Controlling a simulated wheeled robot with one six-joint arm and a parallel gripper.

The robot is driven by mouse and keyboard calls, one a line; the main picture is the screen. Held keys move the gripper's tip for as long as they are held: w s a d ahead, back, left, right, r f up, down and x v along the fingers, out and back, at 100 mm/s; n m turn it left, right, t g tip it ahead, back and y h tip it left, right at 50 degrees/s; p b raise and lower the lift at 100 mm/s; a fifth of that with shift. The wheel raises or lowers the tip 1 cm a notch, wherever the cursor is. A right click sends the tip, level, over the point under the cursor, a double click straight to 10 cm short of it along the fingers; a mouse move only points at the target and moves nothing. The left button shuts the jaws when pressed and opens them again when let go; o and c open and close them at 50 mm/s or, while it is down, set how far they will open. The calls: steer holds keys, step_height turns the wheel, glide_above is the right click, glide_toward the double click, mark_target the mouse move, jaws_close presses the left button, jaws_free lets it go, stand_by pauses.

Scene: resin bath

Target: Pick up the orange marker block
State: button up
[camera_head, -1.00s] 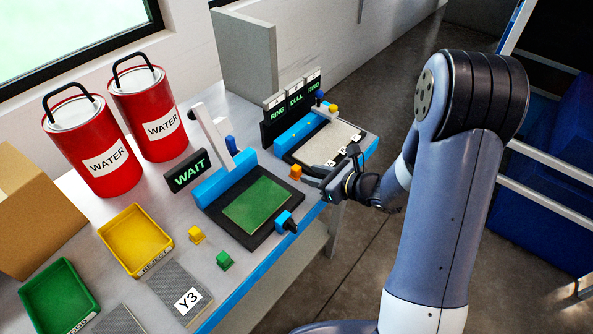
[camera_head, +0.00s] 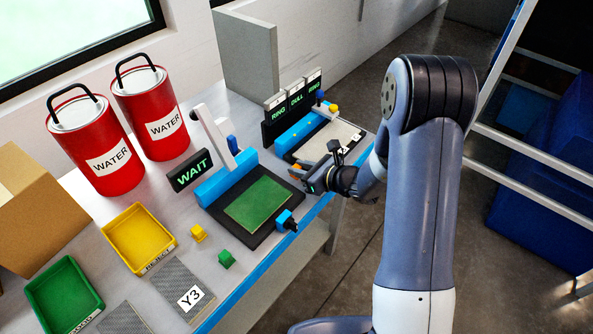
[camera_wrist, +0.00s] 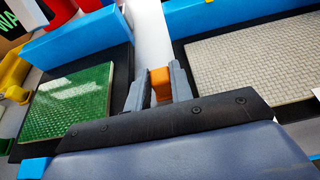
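The orange marker block (camera_wrist: 160,84) shows in the wrist view between the two grey fingers of my gripper (camera_wrist: 158,88). Its sides lie close to both fingers, and I cannot tell whether they press on it. The block is over the pale table strip between the green plate and the grey woven plate. In the head view my gripper (camera_head: 308,180) is low at the table's front edge, between the two stations, and largely hides the block.
Yellow (camera_head: 198,234) and green (camera_head: 226,259) blocks, a yellow tray (camera_head: 138,238) and red water cans (camera_head: 150,115) stand further left.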

jaws_close()
